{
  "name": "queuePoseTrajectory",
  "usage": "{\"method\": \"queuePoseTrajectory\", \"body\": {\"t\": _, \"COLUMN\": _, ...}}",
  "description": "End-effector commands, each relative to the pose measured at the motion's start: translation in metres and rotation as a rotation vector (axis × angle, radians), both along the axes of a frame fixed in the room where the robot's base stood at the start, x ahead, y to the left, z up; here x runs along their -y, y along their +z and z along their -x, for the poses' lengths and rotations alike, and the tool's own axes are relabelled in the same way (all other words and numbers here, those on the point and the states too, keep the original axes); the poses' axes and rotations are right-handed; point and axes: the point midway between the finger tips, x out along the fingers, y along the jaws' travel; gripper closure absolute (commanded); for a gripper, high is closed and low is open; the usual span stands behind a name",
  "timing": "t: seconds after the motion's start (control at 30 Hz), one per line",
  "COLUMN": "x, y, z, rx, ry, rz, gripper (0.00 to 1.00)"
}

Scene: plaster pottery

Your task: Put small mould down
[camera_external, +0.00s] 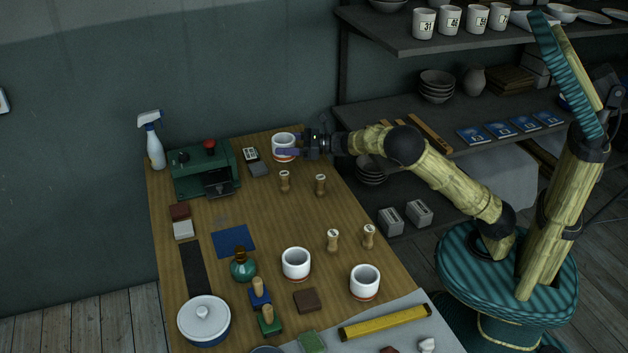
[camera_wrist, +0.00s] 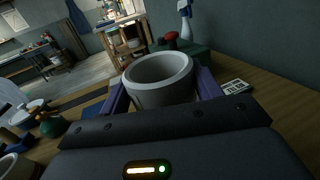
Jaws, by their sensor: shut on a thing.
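A small white mould (camera_external: 284,143), round and hollow with a reddish band near its base, is at the far right end of the wooden table. My gripper (camera_external: 287,152) reaches it from the right and is shut on it. In the wrist view the mould (camera_wrist: 160,80) sits upright between the two purple fingers of my gripper (camera_wrist: 162,92), its open top showing. Whether its base touches the table is hard to tell. Two similar white moulds stand nearer on the table, one at the middle (camera_external: 296,263) and one at the right edge (camera_external: 365,281).
A green machine (camera_external: 203,172) and a spray bottle (camera_external: 151,141) stand left of the held mould. A small labelled block (camera_external: 251,155) lies close by. Several wooden-handled stamps (camera_external: 320,184) stand in front. The table's middle (camera_external: 280,215) is clear. Shelves (camera_external: 430,45) rise behind on the right.

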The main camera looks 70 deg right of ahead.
Motion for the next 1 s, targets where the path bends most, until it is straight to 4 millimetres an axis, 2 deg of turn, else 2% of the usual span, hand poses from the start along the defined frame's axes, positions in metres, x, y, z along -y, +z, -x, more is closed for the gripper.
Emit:
{"method": "queuePoseTrajectory", "body": {"t": 0.03, "x": -0.021, "y": -0.001, "z": 0.004, "rx": 0.005, "ry": 0.048, "rz": -0.008, "gripper": 0.66}}
{"method": "queuePoseTrajectory", "body": {"t": 0.2, "x": -0.092, "y": 0.003, "z": 0.025, "rx": 0.008, "ry": 0.217, "rz": -0.007, "gripper": 0.66}}
{"method": "queuePoseTrajectory", "body": {"t": 0.4, "x": -0.152, "y": 0.013, "z": 0.051, "rx": 0.007, "ry": 0.368, "rz": -0.004, "gripper": 0.66}}
{"method": "queuePoseTrajectory", "body": {"t": 0.6, "x": -0.189, "y": 0.023, "z": 0.072, "rx": 0.005, "ry": 0.464, "rz": -0.003, "gripper": 0.66}}
{"method": "queuePoseTrajectory", "body": {"t": 0.8, "x": -0.216, "y": 0.030, "z": 0.090, "rx": 0.003, "ry": 0.538, "rz": -0.002, "gripper": 0.66}}
{"method": "queuePoseTrajectory", "body": {"t": 1.0, "x": -0.215, "y": -0.002, "z": 0.089, "rx": -0.004, "ry": 0.537, "rz": -0.001, "gripper": 0.66}}
